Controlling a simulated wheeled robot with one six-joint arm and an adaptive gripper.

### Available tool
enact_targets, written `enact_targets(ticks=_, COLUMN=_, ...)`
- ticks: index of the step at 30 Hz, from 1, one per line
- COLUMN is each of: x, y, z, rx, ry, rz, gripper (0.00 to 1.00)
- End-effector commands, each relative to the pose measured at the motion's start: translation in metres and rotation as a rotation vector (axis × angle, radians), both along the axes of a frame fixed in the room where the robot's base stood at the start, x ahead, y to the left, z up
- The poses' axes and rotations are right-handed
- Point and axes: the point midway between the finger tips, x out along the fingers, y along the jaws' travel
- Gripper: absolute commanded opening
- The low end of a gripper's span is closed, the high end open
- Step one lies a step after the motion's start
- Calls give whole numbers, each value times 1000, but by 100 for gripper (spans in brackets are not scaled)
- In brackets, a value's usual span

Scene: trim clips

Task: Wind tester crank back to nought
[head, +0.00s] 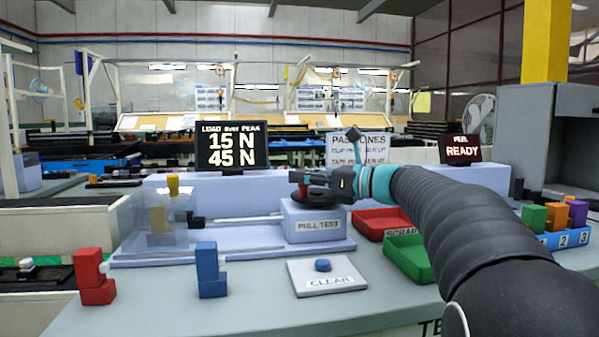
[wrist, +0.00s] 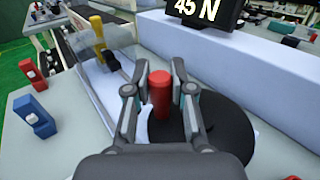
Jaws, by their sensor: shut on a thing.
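The pull tester's block (head: 318,222), lettered "PULL TEST", stands at the middle of the bench with a dark round crank (head: 318,196) on top. My gripper (head: 300,183) is at the crank from the right. In the wrist view my gripper (wrist: 160,95) is shut on the upright red crank handle (wrist: 160,88), a finger on each side. The black crank disc (wrist: 228,128) shows beneath it, partly hidden by my gripper. The load display (head: 232,146) reads 15 N over 45 N. A yellow clip (head: 173,186) stands at the tester's left end behind a clear guard.
A red clip (head: 93,277) and a blue clip (head: 210,270) stand at the front left. The CLEAR pad (head: 327,278) lies in front of the tester. A screen (head: 460,150) reads READY.

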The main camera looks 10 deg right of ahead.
Motion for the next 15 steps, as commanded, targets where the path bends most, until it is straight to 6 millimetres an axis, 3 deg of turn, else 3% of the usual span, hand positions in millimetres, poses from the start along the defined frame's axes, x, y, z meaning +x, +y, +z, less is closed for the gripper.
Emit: enact_targets(ticks=15, x=-11, y=-16, z=-1, rx=0, ry=0, rz=455, gripper=0)
